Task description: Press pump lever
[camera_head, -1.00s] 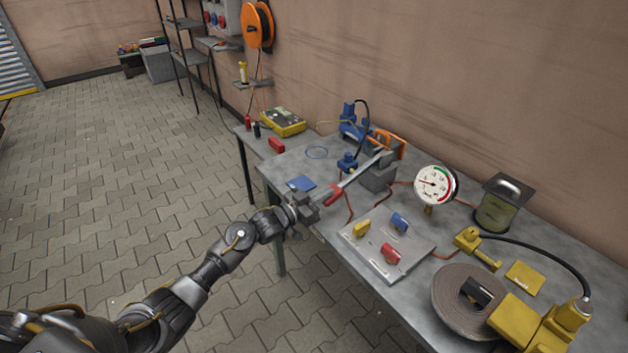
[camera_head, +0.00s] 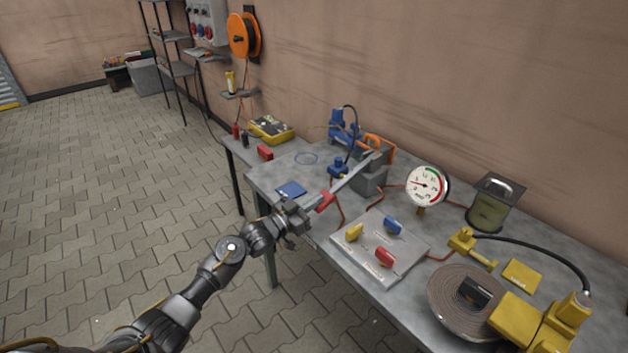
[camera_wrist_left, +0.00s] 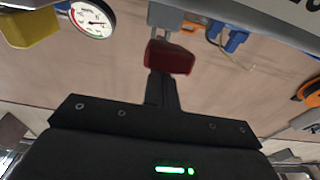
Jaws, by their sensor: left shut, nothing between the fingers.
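The pump lever is a long grey bar (camera_head: 352,178) with a red grip (camera_head: 324,202). It slopes down toward the front left from the grey pump body (camera_head: 369,180) on the workbench. My left gripper (camera_head: 304,218) is shut and empty, just below and in front of the red grip. In the left wrist view the red grip (camera_wrist_left: 170,58) shows at the tip of my shut fingers (camera_wrist_left: 162,92), not between them. I cannot tell whether they touch. A round white gauge (camera_head: 425,185) stands right of the pump, its needle pointing left. My right gripper is not in view.
A valve plate (camera_head: 365,262) with yellow, blue and red handles lies right of my gripper. A coiled hose (camera_head: 443,306) and yellow jack (camera_head: 533,326) are farther right. A blue pad (camera_head: 290,189) lies behind my gripper. The floor at left is clear.

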